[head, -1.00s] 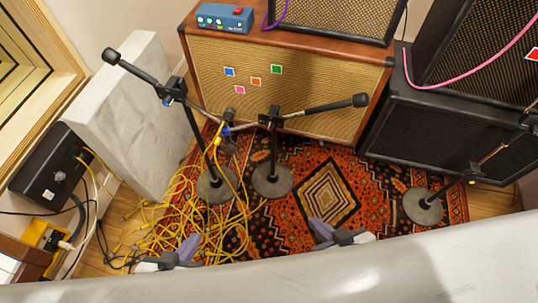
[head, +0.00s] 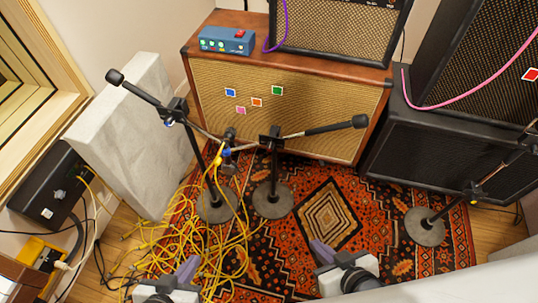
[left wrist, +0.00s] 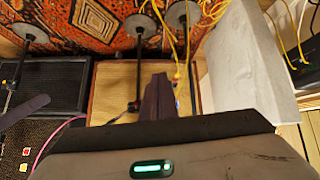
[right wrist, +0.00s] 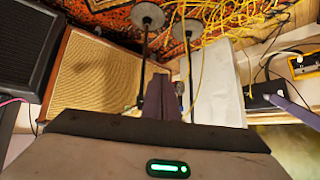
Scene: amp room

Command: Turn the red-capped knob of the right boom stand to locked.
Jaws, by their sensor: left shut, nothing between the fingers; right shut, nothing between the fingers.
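Three boom stands stand on the patterned rug. The far-right one has its round base (head: 424,226), a slanting pole and a yellow spot on its joint (head: 473,190). The middle stand (head: 272,165) has a boom reaching right with a black end, and the left stand (head: 190,140) has a boom reaching up left. My left gripper (head: 187,268) is shut and empty, in front of the left stand's base. My right gripper (head: 322,252) is shut and empty, between the middle and far-right bases. Both are apart from the stands.
Tangled yellow cables (head: 200,240) lie around the left bases. A tan-fronted cabinet (head: 300,115) stands behind the stands and a black cabinet (head: 445,145) behind right. A pale panel (head: 135,140) leans at left. The rug (head: 335,215) is clear between the middle and far-right bases.

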